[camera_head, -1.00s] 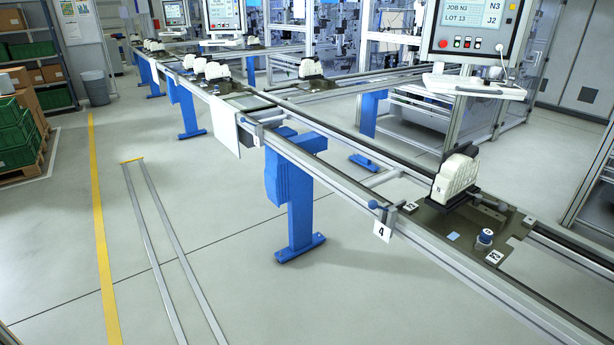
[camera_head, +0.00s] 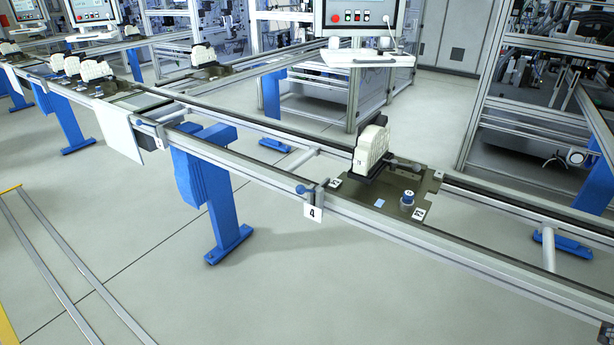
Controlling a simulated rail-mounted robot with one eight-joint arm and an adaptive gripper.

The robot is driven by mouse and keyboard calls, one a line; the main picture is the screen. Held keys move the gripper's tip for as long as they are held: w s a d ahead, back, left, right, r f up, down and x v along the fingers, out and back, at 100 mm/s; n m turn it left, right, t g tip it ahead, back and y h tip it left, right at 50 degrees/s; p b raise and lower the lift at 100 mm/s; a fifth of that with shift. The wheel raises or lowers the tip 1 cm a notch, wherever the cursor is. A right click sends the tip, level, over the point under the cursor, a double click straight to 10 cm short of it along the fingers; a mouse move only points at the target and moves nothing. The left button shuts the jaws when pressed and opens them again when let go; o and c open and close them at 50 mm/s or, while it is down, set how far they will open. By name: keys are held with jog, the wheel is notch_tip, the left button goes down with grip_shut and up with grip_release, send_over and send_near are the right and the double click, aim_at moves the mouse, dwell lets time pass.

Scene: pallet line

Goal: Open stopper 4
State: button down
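Stopper 4 is a small grey bracket (camera_head: 319,194) with a blue knob (camera_head: 302,189) on the near rail of the conveyor. A white tag reading 4 (camera_head: 314,212) hangs below it. A dark pallet (camera_head: 432,182) sits on the rails just right of the stopper, close to it; I cannot tell if they touch. It carries a white ribbed part (camera_head: 372,147) in a black holder and a blue-topped knob (camera_head: 408,198). My gripper is not in view.
The conveyor (camera_head: 450,240) runs from back left to front right on blue legs (camera_head: 226,215). Another stopper with a blue knob (camera_head: 139,122) is farther left, beside a white panel (camera_head: 119,130). Floor rails (camera_head: 75,270) lie at lower left. The floor in front of the conveyor is clear.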

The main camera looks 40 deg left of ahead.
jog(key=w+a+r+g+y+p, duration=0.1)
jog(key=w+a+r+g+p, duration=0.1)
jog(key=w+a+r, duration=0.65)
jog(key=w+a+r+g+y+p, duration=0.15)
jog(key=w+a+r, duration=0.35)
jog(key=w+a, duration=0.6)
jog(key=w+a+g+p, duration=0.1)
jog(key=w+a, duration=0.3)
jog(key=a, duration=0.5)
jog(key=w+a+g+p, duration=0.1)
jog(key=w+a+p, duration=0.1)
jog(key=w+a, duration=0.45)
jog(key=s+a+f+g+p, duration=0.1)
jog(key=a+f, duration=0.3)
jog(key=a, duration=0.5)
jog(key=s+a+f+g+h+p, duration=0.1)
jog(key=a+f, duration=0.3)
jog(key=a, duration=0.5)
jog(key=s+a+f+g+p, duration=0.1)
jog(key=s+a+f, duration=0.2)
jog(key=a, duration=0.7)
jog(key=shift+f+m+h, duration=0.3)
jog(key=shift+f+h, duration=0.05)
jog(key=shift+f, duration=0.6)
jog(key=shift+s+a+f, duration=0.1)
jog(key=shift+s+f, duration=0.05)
